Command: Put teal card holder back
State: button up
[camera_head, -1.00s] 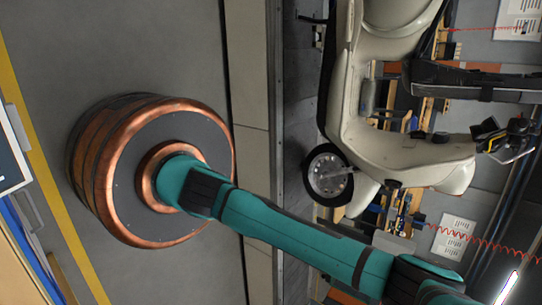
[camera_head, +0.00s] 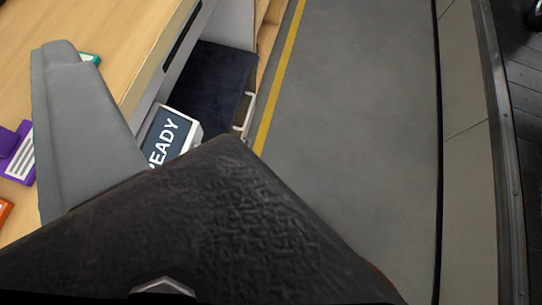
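A small teal piece (camera_head: 91,58), likely the teal card holder, shows on the wooden table (camera_head: 120,25) at the upper left. Most of it is hidden behind a grey finger-like part of my gripper (camera_head: 80,130). The dark body of my gripper fills the lower middle of the view. Only one grey finger shows, so I cannot tell whether the gripper is open or shut, or whether it touches the teal piece.
A purple card holder (camera_head: 22,160) with a white lined label lies at the left edge. An orange piece (camera_head: 5,208) lies below it. A sign reading "READY" (camera_head: 168,137) is at the table's side. Grey floor (camera_head: 350,110) with a yellow line is clear at right.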

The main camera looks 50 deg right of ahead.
jog(key=s+n+t, duration=0.2)
jog(key=s+t, duration=0.1)
jog(key=s, duration=0.3)
jog(key=shift+s+f, duration=0.35)
jog(key=shift+f, duration=0.05)
dwell(0.8)
